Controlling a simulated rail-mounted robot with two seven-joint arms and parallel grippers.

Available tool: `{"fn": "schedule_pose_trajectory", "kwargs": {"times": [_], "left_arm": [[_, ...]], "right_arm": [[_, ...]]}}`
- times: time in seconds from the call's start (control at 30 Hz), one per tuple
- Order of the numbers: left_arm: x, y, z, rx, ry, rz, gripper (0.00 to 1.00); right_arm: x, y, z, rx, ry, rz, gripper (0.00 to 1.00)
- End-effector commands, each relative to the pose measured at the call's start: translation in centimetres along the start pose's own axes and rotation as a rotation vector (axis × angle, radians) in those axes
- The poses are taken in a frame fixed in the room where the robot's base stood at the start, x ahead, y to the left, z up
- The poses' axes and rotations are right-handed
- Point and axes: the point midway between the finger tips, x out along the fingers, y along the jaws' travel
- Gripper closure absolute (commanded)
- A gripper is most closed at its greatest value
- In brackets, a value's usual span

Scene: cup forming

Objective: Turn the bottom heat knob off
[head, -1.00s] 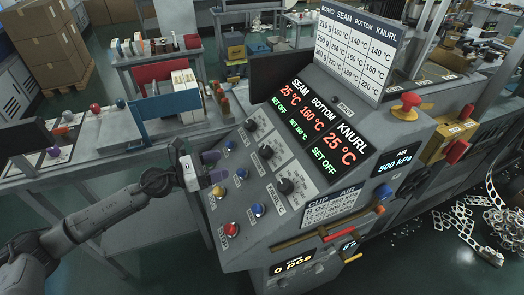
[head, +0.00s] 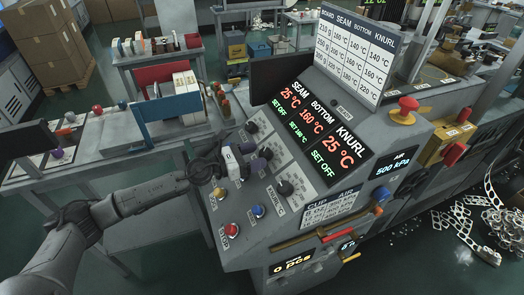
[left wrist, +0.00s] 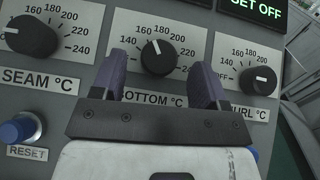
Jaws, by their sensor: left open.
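The bottom heat knob (left wrist: 158,60) is a round black dial above the BOTTOM °C label in the left wrist view. Its white mark points up, near 160. My left gripper (head: 255,158) is at the knob panel. In the left wrist view, its two purple fingers (left wrist: 161,72) stand apart, one on each side of the bottom knob. No finger is seen touching the knob; the depth gap cannot be told. The panel display (head: 317,120) reads 160 °C under BOTTOM in red, with a green set line below. My right gripper is not in view.
The seam knob (left wrist: 32,37) is left of the bottom knob and the knurl knob (left wrist: 258,81) right. A blue reset button (left wrist: 22,129) is near the left finger's side. A red stop button (head: 232,229) and blue button (head: 258,211) sit lower on the panel.

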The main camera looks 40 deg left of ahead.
Motion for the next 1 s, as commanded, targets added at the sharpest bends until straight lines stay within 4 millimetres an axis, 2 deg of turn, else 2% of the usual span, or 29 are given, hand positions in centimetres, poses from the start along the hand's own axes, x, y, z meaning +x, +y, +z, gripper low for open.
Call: {"fn": "schedule_pose_trajectory", "kwargs": {"times": [0.1,0.3,0.73,1.0], "left_arm": [[1.2,0.1,0.1,-0.001,-0.002,0.001,0.32],[2.3,0.0,0.1,0.0,-0.001,0.001,0.32],[2.6,0.0,-0.1,0.0,0.0,0.0,0.32],[2.6,0.0,0.0,0.0,0.0,0.0,0.57]], "right_arm": [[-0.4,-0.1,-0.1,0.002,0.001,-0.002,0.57],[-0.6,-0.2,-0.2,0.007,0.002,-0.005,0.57],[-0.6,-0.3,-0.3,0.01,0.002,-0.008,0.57],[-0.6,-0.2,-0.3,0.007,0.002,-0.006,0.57]]}}
